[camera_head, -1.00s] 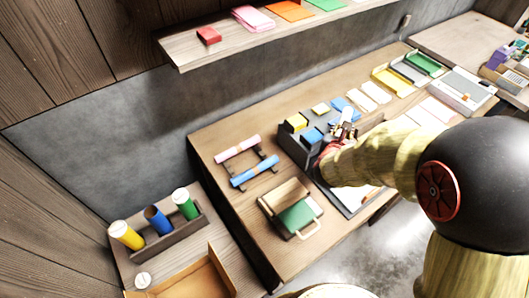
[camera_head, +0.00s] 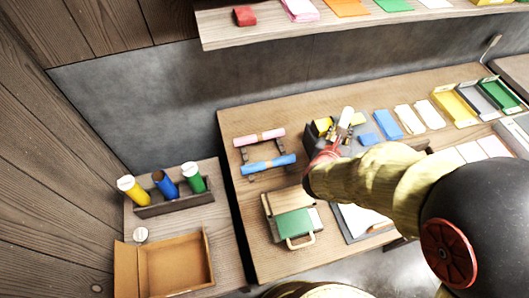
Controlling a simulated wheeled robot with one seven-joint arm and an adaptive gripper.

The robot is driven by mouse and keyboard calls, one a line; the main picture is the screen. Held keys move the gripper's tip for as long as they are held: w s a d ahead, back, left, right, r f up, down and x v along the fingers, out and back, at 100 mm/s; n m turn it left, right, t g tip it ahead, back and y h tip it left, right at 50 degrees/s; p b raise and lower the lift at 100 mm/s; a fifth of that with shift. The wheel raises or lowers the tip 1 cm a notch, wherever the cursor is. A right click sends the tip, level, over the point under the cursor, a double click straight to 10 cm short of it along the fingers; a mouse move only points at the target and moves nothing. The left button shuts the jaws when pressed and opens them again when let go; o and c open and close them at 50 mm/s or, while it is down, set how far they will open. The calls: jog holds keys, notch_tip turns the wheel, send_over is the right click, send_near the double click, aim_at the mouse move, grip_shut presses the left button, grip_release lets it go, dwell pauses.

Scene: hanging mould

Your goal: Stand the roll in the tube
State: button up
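My gripper (camera_head: 338,138) is seen from behind above the desk, in front of the dark organiser, and appears shut on a pale roll (camera_head: 346,116). The roll sticks up from the fingers, slightly tilted; its lower part and the fingertips are largely hidden. Far to the left, a dark rack (camera_head: 176,203) holds a yellow tube (camera_head: 136,192), a blue tube (camera_head: 168,188) and a green tube (camera_head: 194,179), all leaning in the picture. The yellow and green tubes have white tops. The blue tube shows a dark, open-looking top. A round white cap (camera_head: 141,235) lies in front of the rack.
A pink roll (camera_head: 260,137) and a blue roll (camera_head: 268,164) lie on small stands. An open brown box (camera_head: 178,264) stands before the rack. A shelf (camera_head: 330,22) overhangs the desk; a gap separates both tables.

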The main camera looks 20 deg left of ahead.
jog(key=s+a+f+n+y, duration=0.3)
jog(key=s+a+n+y, duration=0.1)
jog(key=s+a, duration=1.45)
jog(key=shift+g+y, duration=0.3)
jog(key=shift+g, duration=0.1)
jog(key=shift+w+a+f+b, duration=1)
jog(key=shift+w+f, duration=1.1)
jog(key=shift+w, duration=0.3)
jog(key=shift+w+a+f+b, duration=0.95)
jog(key=shift+w+f, duration=1.2)
jog(key=shift+w, duration=0.2)
jog(key=shift+w+a+f+b, duration=1)
jog(key=shift+w+f, duration=1.1)
jog(key=shift+w, duration=0.3)
jog(key=shift+f+b, duration=0.3)
jog(key=shift+f, duration=0.05)
jog(key=o, duration=1.1)
jog(key=shift+r, duration=0.1)
